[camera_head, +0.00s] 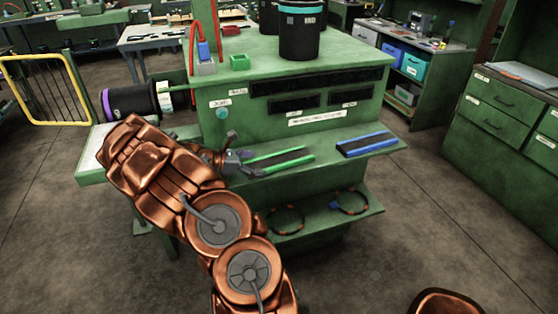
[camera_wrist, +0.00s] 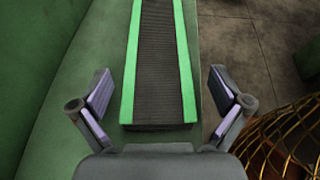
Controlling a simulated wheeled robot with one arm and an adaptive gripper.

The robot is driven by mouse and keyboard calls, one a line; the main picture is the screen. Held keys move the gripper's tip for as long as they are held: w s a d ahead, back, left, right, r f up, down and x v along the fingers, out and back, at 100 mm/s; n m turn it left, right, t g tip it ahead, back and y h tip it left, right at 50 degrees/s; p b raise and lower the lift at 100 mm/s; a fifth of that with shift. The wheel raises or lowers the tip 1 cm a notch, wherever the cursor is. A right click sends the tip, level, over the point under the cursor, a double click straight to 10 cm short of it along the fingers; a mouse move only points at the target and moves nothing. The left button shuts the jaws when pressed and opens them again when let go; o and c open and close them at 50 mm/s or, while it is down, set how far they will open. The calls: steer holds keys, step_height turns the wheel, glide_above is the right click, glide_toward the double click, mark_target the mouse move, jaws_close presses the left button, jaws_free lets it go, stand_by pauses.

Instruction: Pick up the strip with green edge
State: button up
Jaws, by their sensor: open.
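The strip with green edges (camera_wrist: 158,70) is dark and ribbed, with a bright green border along each long side. In the wrist view it runs from the top edge down to just in front of my gripper (camera_wrist: 160,105). My gripper is open, with one finger to the left and one to the right of the strip's near end, apart from it. In the head view the green-edged strip (camera_head: 278,160) lies on the green shelf, and my gripper (camera_head: 238,161) is at its left end.
A strip with blue edges (camera_head: 366,144) lies to the right on the same green shelf (camera_head: 326,160). Two rings (camera_head: 287,219) (camera_head: 351,201) lie on a lower shelf. The green cabinet body (camera_head: 300,105) rises behind the strips. A black cylinder (camera_head: 130,101) lies at the left.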

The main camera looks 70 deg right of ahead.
mark_target(265, 168)
steer(key=shift+s+d+f+p, duration=0.15)
steer(key=shift+s+d+p, duration=0.15)
steer(key=shift+s+d, duration=0.45)
steer(key=shift+s+d+f, duration=0.2)
steer(key=shift+d+f, duration=0.15)
steer(key=shift+d, duration=0.2)
steer(key=c, duration=1.2)
